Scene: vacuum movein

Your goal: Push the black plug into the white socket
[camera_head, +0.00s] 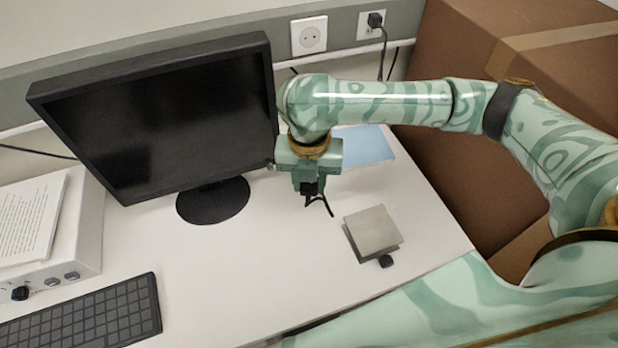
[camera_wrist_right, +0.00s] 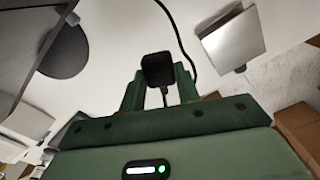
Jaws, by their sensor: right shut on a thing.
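The black plug (camera_wrist_right: 157,70) is held between the fingers of my right gripper (camera_wrist_right: 160,92). In the head view, my right gripper (camera_head: 310,186) points down above the white desk, right of the monitor, with the dark plug (camera_head: 309,190) at its tips. A black cable (camera_head: 329,207) trails from it. The white socket (camera_head: 309,37) is on the wall strip behind the monitor, its face clear, well apart from the gripper and plug. My left gripper is not in view.
A second wall outlet (camera_head: 367,30) has a black plug in it. The monitor (camera_head: 165,110) stands left of my gripper. A small grey box (camera_head: 373,231), a blue sheet (camera_head: 368,145) and a keyboard (camera_head: 90,318) lie on the desk (camera_head: 235,270). Brown cartons (camera_head: 450,150) stand at right.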

